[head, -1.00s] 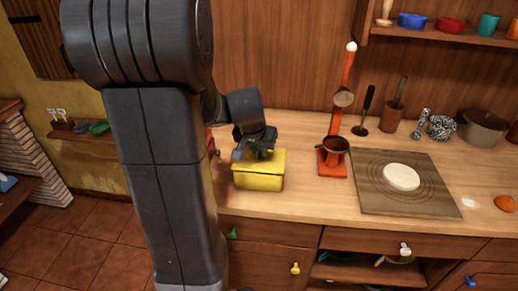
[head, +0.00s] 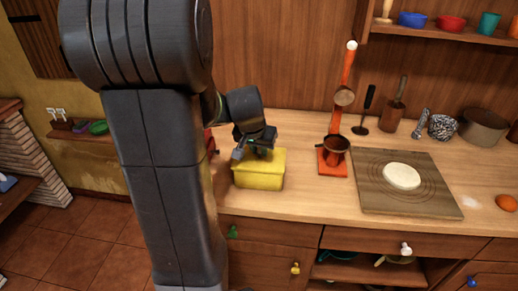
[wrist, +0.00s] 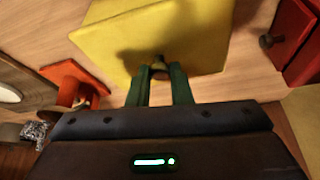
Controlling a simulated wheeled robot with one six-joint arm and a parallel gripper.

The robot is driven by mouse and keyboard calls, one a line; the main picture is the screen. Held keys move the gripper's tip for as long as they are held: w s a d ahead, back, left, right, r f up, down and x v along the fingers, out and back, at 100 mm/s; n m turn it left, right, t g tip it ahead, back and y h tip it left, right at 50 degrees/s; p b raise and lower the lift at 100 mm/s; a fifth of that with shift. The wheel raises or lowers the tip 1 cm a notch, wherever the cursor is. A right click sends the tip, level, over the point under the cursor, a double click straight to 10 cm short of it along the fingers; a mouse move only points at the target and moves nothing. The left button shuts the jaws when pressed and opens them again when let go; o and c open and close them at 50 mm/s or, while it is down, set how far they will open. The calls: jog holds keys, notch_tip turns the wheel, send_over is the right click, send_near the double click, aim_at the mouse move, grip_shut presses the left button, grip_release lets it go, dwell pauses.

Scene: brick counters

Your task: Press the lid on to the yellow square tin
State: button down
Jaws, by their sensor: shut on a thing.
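The yellow square tin (head: 258,180) stands on the wooden counter, below and in front of my gripper. Its yellow lid (head: 266,158) is on top of it and looks level in the head view; I cannot tell whether it is fully seated. In the wrist view the yellow lid (wrist: 190,30) fills the upper middle, with a small dark knob (wrist: 158,61) on it. My gripper (wrist: 159,72) has its green fingers shut on this knob. In the head view my gripper (head: 256,150) is over the lid's rear left part, and my arm hides some of the left side.
An orange-red stand (head: 333,160) with a small pot is close right of the tin. Further right lies a board (head: 405,200) with pale dough. A red object (head: 210,143) is partly hidden at left; the wrist view shows a red box (wrist: 300,45). Counter in front is narrow.

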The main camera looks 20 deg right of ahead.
dwell(0.3)
jog(key=c, duration=0.7)
grip_release()
jog(key=shift+c, duration=0.2)
jog(key=shift+r, duration=0.1)
jog(key=shift+r+p, duration=2.4)
jog(key=shift+r, duration=1)
grip_shut()
